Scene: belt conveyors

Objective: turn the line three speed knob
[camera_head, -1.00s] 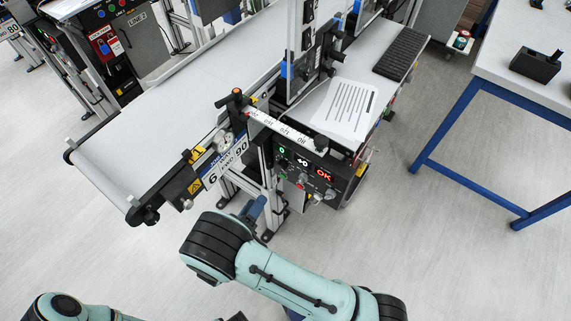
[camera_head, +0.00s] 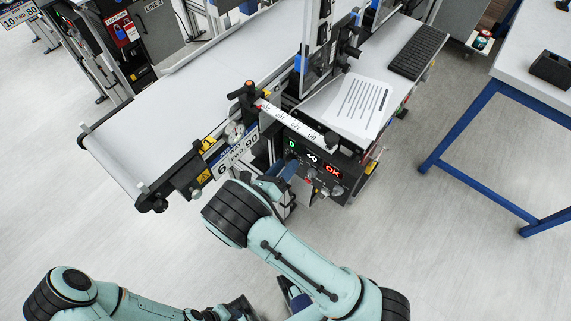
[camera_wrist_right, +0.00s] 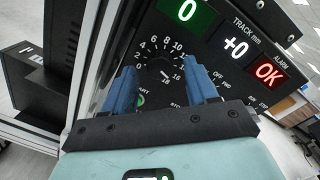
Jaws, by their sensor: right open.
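In the right wrist view the black speed knob (camera_wrist_right: 160,73) sits on the control panel within a white number scale. My right gripper (camera_wrist_right: 163,88) is open, with one blue finger on each side of the dial. I cannot tell whether the fingers touch the knob. In the head view my right gripper (camera_head: 284,172) is at the left part of the panel (camera_head: 318,164), and the knob is hidden there. My left gripper (camera_head: 240,309) is low in the head view, partly cut off, its jaws unclear.
The panel has a green "0" display (camera_wrist_right: 187,10), a white "+0" display (camera_wrist_right: 237,48) and a red "OK" display (camera_wrist_right: 267,73). A white conveyor belt (camera_head: 185,110) runs at left. A blue-legged table (camera_head: 450,135) stands at right, with clear floor between.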

